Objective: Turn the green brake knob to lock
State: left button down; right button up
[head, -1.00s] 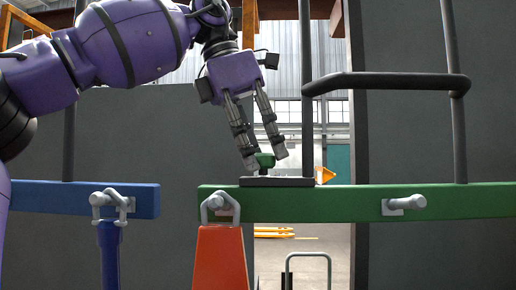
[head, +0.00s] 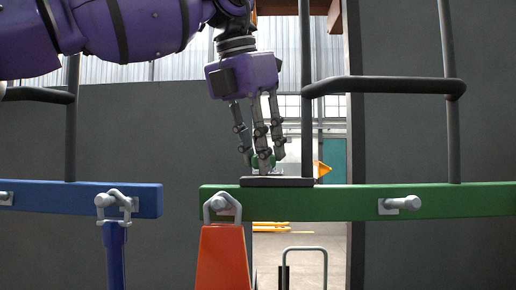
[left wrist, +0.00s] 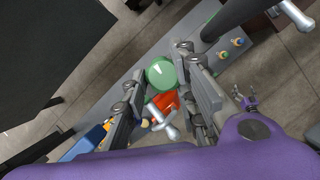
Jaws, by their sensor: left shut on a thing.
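The green brake knob (head: 264,161) stands on a dark base plate (head: 276,182) on top of the green beam (head: 300,203). My left gripper (head: 262,166) comes down on it from above, with its fingers shut around the knob. In the left wrist view the round green knob (left wrist: 161,74) sits between the fingers of the left gripper (left wrist: 163,78). The fingers partly hide the knob in the head view, and its turn position cannot be read.
A black upright post (head: 305,90) with a side bar (head: 385,85) stands just right of the knob. A blue beam (head: 75,198) lies left, beyond a gap. An orange piece (head: 224,255) hangs from a shackle below the green beam. An orange wedge shape (head: 322,169) shows behind.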

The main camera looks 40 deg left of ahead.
pick_arm(q)
jog(key=shift+r+n+y, duration=0.2)
jog(key=shift+n+y, duration=0.2)
jog(key=shift+n, duration=0.4)
jog(key=c, duration=1.5)
grip_release()
jog(key=shift+c, duration=0.2)
jog(key=shift+f, duration=0.1)
jog(key=v, duration=0.7)
jog(key=shift+r, duration=0.25)
jog(key=shift+s+d, duration=0.1)
jog(key=shift+s, duration=0.1)
